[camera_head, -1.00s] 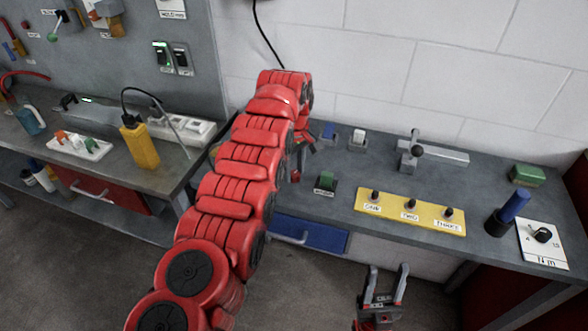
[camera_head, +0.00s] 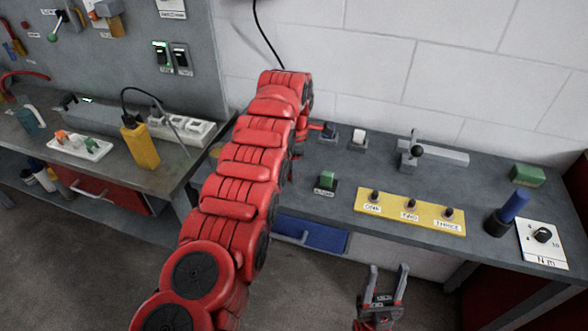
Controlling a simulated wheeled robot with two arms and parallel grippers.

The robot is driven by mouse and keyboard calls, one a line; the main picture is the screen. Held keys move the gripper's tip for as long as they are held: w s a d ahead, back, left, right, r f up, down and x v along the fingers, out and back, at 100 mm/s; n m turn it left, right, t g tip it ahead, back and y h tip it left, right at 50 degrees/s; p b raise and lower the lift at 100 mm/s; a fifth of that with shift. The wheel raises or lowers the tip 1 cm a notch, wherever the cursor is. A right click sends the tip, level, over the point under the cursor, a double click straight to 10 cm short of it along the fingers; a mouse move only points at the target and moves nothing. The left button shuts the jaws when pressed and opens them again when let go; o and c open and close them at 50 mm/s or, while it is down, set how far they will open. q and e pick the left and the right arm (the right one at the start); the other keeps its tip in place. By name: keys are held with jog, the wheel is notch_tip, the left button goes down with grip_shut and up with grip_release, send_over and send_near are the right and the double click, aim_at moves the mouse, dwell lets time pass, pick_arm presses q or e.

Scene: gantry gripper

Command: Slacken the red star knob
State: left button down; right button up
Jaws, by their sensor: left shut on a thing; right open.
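My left arm reaches across the bench and hides most of my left gripper (camera_head: 299,146). Only a small part of it shows at the right edge of the arm. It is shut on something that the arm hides. I cannot make out the red star knob; a small red part (camera_head: 317,127) shows just right of the arm, but I cannot tell what it is. My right gripper (camera_head: 386,270) is open and empty, its fingers pointing up, in front of the bench's front edge.
A white wall closes the back.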

pick_arm(q)
jog(key=n, duration=0.5)
jog(key=shift+n, duration=0.3)
jog(key=n, duration=0.4)
jog(key=shift+n, duration=0.4)
jog(key=shift+c, duration=1.9)
grip_release()
jog(key=shift+r, duration=0.1)
